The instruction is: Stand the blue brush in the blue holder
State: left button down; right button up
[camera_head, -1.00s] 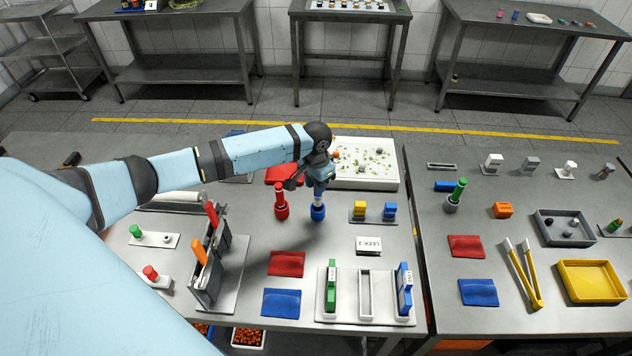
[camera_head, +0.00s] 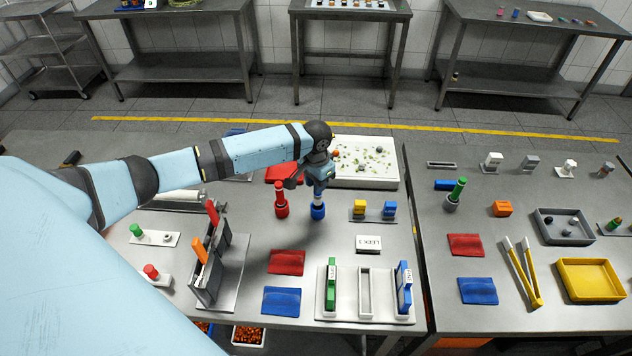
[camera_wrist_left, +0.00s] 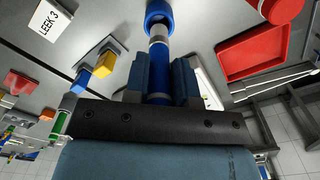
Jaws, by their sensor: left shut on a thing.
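The blue holder (camera_head: 318,212) stands upright on the near table, right of the red one. My left gripper (camera_head: 319,186) is directly above it, pointing down, shut on the blue brush (camera_wrist_left: 158,52). In the left wrist view the brush's blue shaft runs between the two fingers, with a pale grey band beyond them. The band meets the blue holder (camera_wrist_left: 157,12) at the top of that view. The brush looks upright and in line with the holder. How deep its end sits inside cannot be told. My right gripper is not in view.
A red brush in a red holder (camera_head: 281,203) stands close on the left. A white tray (camera_head: 390,182) with scattered bits lies behind. Yellow and blue blocks on a plate (camera_head: 374,218) stand to the right. The table in front of the holder is clear.

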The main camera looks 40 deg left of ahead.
pick_arm(q)
jog(key=shift+f+b, duration=0.8)
jog(key=shift+f, duration=1.7)
jog(key=c, duration=0.9)
grip_release()
jog(key=shift+o, duration=0.2)
notch_tip(320, 180, up, 12)
jog(key=shift+r+b, duration=0.15)
jog(key=shift+b, duration=0.65)
jog(key=shift+r, duration=0.75)
